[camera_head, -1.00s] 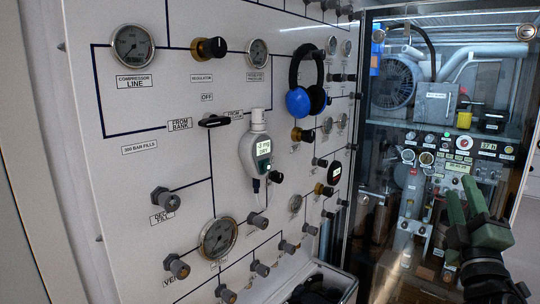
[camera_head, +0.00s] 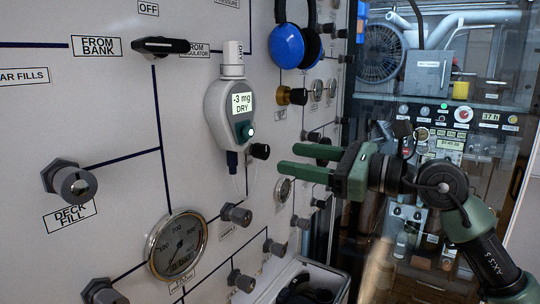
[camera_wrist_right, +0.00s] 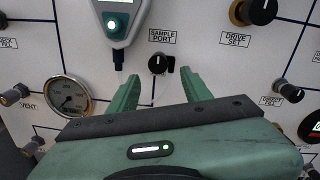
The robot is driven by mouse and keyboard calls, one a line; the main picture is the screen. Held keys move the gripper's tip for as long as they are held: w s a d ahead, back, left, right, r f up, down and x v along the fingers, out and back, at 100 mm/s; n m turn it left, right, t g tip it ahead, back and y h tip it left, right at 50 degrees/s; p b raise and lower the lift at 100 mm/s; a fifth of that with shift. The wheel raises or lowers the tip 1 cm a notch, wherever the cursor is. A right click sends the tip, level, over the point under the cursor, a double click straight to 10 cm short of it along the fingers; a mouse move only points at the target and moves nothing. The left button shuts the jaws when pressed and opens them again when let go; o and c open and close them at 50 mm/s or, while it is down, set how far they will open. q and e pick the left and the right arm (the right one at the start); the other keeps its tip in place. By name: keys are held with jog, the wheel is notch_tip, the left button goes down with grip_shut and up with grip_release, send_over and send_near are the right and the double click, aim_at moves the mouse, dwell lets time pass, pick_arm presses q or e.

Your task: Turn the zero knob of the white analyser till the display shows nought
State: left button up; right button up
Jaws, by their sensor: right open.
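The white analyser (camera_head: 216,105) hangs upright on the panel, left of centre in the head view. My right gripper (camera_head: 288,161) is open and empty, right of and a little below the analyser, fingers pointing left. In the wrist view its fingers (camera_wrist_right: 161,84) stand apart below the analyser.
A black sample port knob (camera_wrist_right: 157,64) sits just right of the analyser's lower end. Blue headphones (camera_head: 288,46) hang above right. A pressure gauge (camera_head: 178,245) and several grey knobs lie below. An open case (camera_head: 262,290) is at the panel's foot.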

aim_at(266, 153)
jog(key=p+x, duration=0.2)
jog(key=x, duration=0.3)
jog(key=shift+a+r, duration=0.2)
jog(key=shift+a, duration=0.05)
jog(key=shift+w+a, duration=0.2)
jog(key=shift+a, duration=0.1)
jog(key=shift+a+f, duration=0.1)
jog(key=shift+a, duration=0.05)
pick_arm(q)
jog(key=r, duration=0.1)
jog(key=w+r, duration=0.1)
jog(key=shift+d+r, duration=0.3)
jog(key=shift+d, duration=0.05)
